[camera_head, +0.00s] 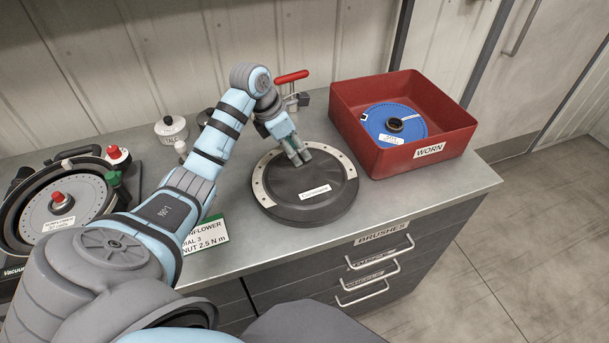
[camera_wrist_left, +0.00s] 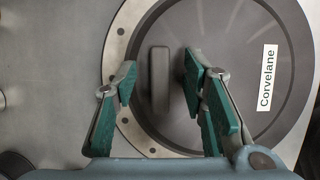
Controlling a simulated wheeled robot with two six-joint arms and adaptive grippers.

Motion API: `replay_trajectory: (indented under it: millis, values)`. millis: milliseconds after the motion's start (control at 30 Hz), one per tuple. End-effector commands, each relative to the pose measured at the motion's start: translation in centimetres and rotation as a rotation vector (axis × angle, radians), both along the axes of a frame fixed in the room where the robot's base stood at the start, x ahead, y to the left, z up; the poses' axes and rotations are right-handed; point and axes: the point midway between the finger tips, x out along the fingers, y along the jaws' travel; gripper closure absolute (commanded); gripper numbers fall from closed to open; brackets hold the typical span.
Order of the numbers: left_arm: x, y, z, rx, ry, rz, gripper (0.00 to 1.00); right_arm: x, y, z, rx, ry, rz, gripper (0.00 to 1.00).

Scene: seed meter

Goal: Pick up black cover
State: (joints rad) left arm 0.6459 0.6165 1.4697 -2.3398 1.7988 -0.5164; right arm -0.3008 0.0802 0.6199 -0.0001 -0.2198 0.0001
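The black cover (camera_head: 318,208) is a round dark disc with a pale metal ring along part of its edge and a white "Corvelane" label. It lies flat on the grey bench. It also fills much of the left wrist view (camera_wrist_left: 225,30). A raised bar-shaped grip (camera_wrist_left: 159,80) stands on the cover near the ring. My left gripper (camera_head: 300,158) is over the far part of the cover, pointing down. In the left wrist view its green-padded fingers (camera_wrist_left: 160,74) are apart, one on each side of the bar, with gaps visible. My right gripper is not in view.
A red "WORN" bin (camera_head: 462,127) holding a blue disc (camera_head: 392,122) stands right of the cover. A seed meter housing (camera_head: 20,222) with a grey plate is at left. A red-handled clamp (camera_head: 291,77) and a small white pot (camera_head: 171,131) stand behind. The bench front has drawers.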

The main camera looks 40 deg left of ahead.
Motion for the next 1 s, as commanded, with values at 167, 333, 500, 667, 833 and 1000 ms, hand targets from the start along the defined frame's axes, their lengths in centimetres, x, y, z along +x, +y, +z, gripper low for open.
replay_trajectory:
  millis: [167,333,500,667,833,1000]
  values:
    - [0.0,0.0,0.0,0.000,0.000,0.000,0.78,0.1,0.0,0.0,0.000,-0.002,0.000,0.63]
    - [0.0,0.0,0.1,0.000,0.000,0.000,1.00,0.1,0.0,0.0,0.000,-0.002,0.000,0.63]
    - [0.0,0.0,0.1,-0.001,-0.001,0.000,1.00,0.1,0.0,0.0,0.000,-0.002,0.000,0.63]
    - [0.0,0.0,0.3,0.000,-0.001,0.000,1.00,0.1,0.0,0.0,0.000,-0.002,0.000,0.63]
    - [0.1,0.1,2.3,0.000,-0.004,0.001,1.00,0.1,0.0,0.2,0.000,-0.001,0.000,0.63]
    - [0.2,0.0,7.6,0.001,-0.009,0.001,1.00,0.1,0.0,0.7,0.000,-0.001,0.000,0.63]
